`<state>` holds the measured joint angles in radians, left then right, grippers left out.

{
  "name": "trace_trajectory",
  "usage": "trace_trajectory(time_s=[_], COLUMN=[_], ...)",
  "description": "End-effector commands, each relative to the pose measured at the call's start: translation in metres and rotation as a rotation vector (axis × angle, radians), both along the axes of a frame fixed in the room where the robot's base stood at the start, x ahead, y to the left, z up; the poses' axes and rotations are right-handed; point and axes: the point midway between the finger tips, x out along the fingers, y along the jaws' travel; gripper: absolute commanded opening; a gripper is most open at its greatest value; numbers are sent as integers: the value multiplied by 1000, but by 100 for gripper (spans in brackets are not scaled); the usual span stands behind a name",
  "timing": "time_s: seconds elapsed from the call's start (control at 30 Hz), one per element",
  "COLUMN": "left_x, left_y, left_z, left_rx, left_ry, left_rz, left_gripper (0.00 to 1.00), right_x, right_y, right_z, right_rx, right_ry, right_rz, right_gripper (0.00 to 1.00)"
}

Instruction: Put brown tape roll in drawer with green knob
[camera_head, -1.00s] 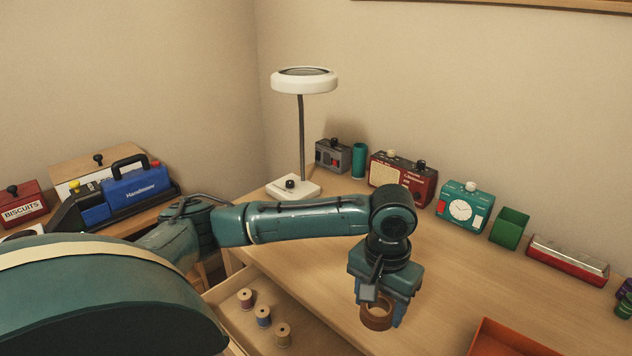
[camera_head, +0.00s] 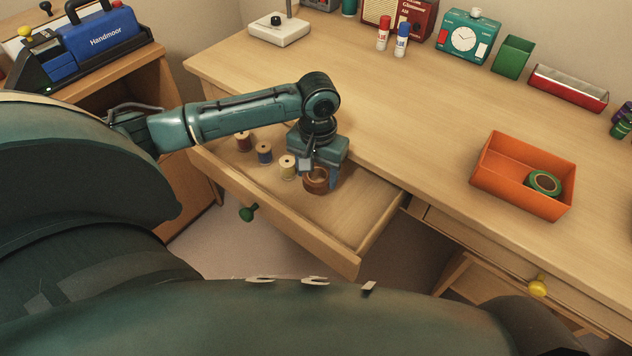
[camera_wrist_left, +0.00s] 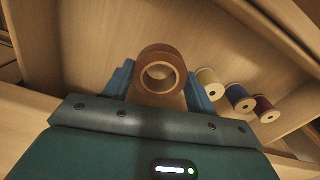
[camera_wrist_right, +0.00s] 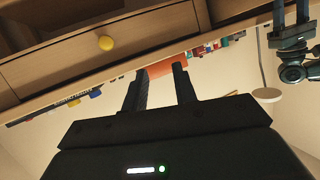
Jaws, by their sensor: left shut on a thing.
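The brown tape roll (camera_head: 316,179) is held between the fingers of my left gripper (camera_head: 320,172), over the open drawer. The roll also shows in the left wrist view (camera_wrist_left: 160,74), pinched between the blue fingers. The drawer (camera_head: 345,222) is pulled out and has a green knob (camera_head: 248,212) on its front. I cannot tell whether the roll touches the drawer floor. My right gripper (camera_wrist_right: 160,90) shows in the right wrist view with its fingers apart and nothing between them.
Several thread spools (camera_head: 264,153) stand in the drawer, left of the roll. An orange tray (camera_head: 497,185) with a green tape roll (camera_head: 543,183) sits on the desk. A closed drawer with a yellow knob (camera_head: 537,287) is at the right. The drawer's right part is clear.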

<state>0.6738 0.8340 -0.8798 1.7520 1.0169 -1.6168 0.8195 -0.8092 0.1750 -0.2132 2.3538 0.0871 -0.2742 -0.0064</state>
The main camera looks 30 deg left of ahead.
Motion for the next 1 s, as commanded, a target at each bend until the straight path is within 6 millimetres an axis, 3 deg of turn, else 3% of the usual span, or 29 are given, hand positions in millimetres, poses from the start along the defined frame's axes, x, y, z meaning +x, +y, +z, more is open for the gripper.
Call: trace_trajectory(time_s=[0.23,0.63,0.67,0.9,1.0], left_x=[-1,-1,0,0,0], left_y=[0,0,0,0,0], left_z=[-41,-45,-46,-46,-46], left_rx=[2,1,1,1,1], left_ry=[3,1,1,1,1], left_rz=[0,0,0,0,0], left_gripper=[34,34,58,78,78], right_x=[-3,-5,-5,-4,-4], right_y=[-4,-7,-7,-5,-4], right_z=[-2,5,3,1,1], right_rx=[-5,-13,-14,-13,-11], right_ry=[-25,-33,-30,-25,-25], right_rz=[-9,-8,-8,-4,-2], right_gripper=[28,28,28,28,28])
